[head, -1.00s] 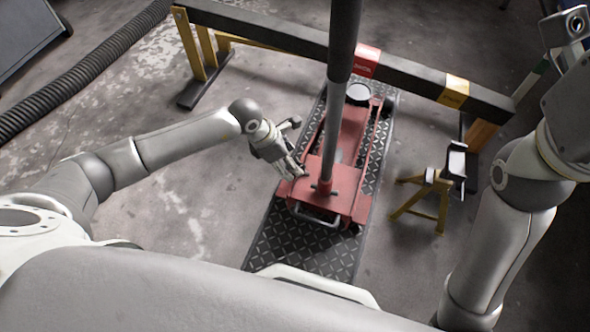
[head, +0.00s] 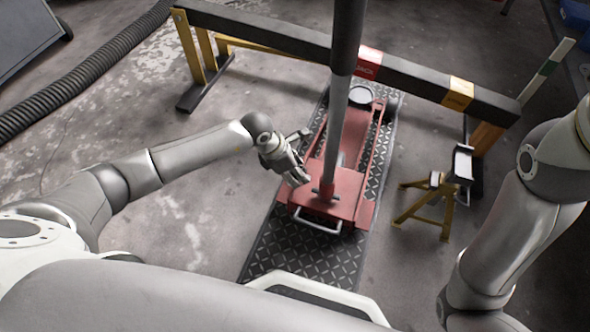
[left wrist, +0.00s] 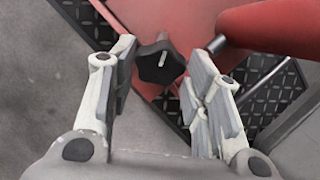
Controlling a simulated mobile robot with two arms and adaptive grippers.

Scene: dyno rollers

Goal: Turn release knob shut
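The release knob (left wrist: 160,62) is a black lobed knob with a pale line on its face, seen in the left wrist view on the red floor jack. The red jack (head: 345,195) stands on a tread plate in the head view, its long handle (head: 335,130) rising upward. My left gripper (head: 303,178) is at the jack's left side, near the handle base. In the left wrist view its fingers (left wrist: 165,90) are spread, with the knob showing between and beyond them. Contact with the knob is not visible. My right gripper is out of view; only its arm shows at right.
A black beam (head: 415,80) on yellow legs spans behind the jack. A yellow jack stand (head: 430,205) is to the right. A black ribbed hose (head: 75,80) lies at upper left. The dark tread plate (head: 290,248) lies under the jack; floor to the left is clear.

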